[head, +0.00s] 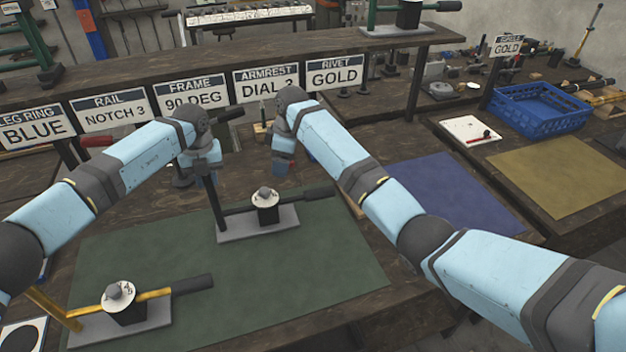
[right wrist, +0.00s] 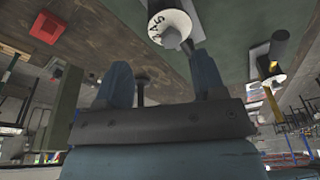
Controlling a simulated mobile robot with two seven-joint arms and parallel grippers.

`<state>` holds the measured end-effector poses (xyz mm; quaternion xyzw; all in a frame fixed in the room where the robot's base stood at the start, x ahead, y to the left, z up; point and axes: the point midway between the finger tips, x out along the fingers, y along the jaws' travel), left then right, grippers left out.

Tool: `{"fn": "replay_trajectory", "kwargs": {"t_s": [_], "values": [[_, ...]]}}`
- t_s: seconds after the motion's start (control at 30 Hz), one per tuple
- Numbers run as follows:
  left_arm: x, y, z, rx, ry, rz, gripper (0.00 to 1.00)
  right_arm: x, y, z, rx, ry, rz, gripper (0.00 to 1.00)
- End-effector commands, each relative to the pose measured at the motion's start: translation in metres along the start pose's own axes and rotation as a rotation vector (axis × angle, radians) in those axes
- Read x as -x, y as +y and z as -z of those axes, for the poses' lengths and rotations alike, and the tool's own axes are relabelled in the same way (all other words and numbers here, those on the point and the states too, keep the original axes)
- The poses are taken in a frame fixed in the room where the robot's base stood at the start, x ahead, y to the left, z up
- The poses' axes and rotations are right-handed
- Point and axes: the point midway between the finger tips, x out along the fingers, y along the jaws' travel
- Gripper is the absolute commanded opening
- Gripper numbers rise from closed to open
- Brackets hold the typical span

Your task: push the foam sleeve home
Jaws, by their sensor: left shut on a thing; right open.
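The rear press (head: 258,224) stands on the green mat with a dark lever and a white dial. A black foam sleeve (head: 305,196) is on the right end of its lever. My left gripper (head: 208,178) is shut at the top of the dark upright bar (head: 217,207) at this press's left end; its fingertips are partly hidden. My right gripper (head: 283,170) is open and empty above and behind the dial. In the right wrist view its fingers (right wrist: 162,85) are apart, with the dial (right wrist: 170,24) beyond. A front press (head: 122,318) has a gold lever and a dark sleeve (head: 192,284).
The green mat (head: 300,270) is clear to the right of the front press. A blue mat (head: 440,190) lies right, under my right arm's far side. A blue crate (head: 540,112) and white tray (head: 470,131) are further right. A row of signs (head: 190,92) stands behind.

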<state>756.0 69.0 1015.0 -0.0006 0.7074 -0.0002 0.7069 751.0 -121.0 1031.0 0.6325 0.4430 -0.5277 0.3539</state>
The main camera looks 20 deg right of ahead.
Motion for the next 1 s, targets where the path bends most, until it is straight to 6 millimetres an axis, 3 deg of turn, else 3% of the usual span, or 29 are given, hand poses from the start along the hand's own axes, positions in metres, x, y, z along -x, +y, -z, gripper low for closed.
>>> {"fn": "replay_trajectory", "kwargs": {"t_s": [0.03,0.2,0.4,0.5,0.63,1.0], "values": [[0.0,0.001,0.0,0.001,-0.001,0.0,0.0,-0.008,0.004,-0.025,0.053,0.05,-0.005,0.64],[0.0,0.0,0.0,0.001,-0.001,0.0,0.0,-0.012,0.016,-0.093,0.258,0.183,-0.087,0.64],[0.0,0.0,0.0,0.0,-0.001,0.001,0.0,-0.008,0.022,-0.145,0.408,0.24,-0.188,0.64],[0.0,0.0,0.0,0.0,-0.001,0.001,0.0,-0.009,0.024,-0.153,0.437,0.248,-0.209,0.64],[0.0,0.0,0.0,0.0,-0.001,0.001,0.0,-0.022,0.026,-0.151,0.445,0.25,-0.213,0.64],[0.0,0.0,0.0,0.0,-0.001,0.001,0.0,-0.09,0.036,-0.13,0.443,0.25,-0.21,0.64]]}}
